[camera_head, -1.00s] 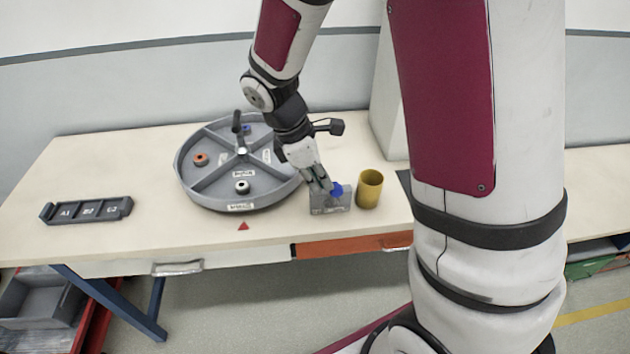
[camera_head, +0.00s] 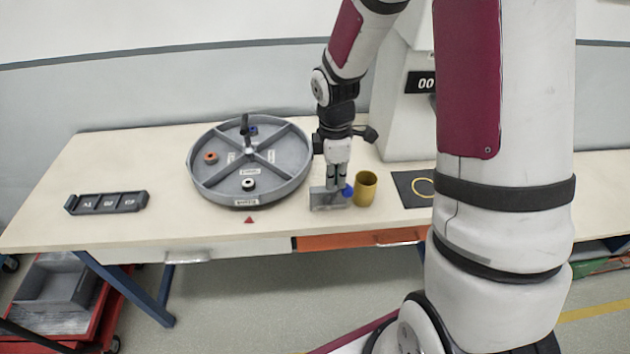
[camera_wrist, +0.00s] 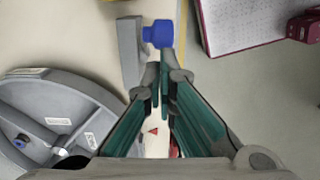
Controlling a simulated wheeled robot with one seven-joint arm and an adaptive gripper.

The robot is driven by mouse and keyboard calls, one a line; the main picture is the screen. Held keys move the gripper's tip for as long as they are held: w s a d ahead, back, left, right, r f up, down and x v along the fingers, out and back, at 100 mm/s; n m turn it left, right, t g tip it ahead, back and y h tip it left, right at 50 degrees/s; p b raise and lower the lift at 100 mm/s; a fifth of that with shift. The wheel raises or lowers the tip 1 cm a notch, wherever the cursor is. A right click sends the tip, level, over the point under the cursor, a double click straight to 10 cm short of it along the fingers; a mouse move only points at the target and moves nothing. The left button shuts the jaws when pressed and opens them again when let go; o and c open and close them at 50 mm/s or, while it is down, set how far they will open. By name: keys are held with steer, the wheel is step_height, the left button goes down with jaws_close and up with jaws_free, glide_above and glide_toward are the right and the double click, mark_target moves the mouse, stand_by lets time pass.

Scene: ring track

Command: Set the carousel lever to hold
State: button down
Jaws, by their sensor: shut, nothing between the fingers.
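The grey carousel (camera_head: 205,187) is a round divided tray on the table, holding rings on pegs; part of it shows in the wrist view (camera_wrist: 70,88). Right of it stands a small grey block (camera_head: 326,201) with a blue knob (camera_head: 348,190) at its right end. In the wrist view the blue knob (camera_wrist: 158,33) sits beside the grey block (camera_wrist: 130,52). My gripper (camera_head: 335,186) points down at the block, just left of the knob. Its closed fingertips (camera_wrist: 160,78) hold nothing; I cannot tell whether they touch the block. No lever lettering is readable.
A yellow cup (camera_head: 366,188) stands close right of the block. A black mat with a yellow ring (camera_head: 410,188) and a white column with a display (camera_head: 408,90) are further right. A dark slotted rack (camera_head: 106,202) lies at the left. The table between rack and carousel is clear.

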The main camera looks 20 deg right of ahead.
steer(key=shift+d, duration=0.3)
stand_by(0.5)
step_height(320, 180, up, 13)
steer(key=a+p, duration=0.1)
steer(key=a, duration=0.1)
steer(key=s+a+r+m+t, duration=0.2)
steer(key=s+r+m+t, duration=0.1)
steer(key=s+r+m, duration=0.4)
steer(key=s+a+r+m+t, duration=0.2)
steer(key=s+r+m, duration=0.5)
steer(key=s, duration=0.4)
steer(key=shift+s+a+r+t+y, duration=0.2)
steer(key=shift+a+r+t+y, duration=0.15)
steer(key=shift+a+r, duration=0.3)
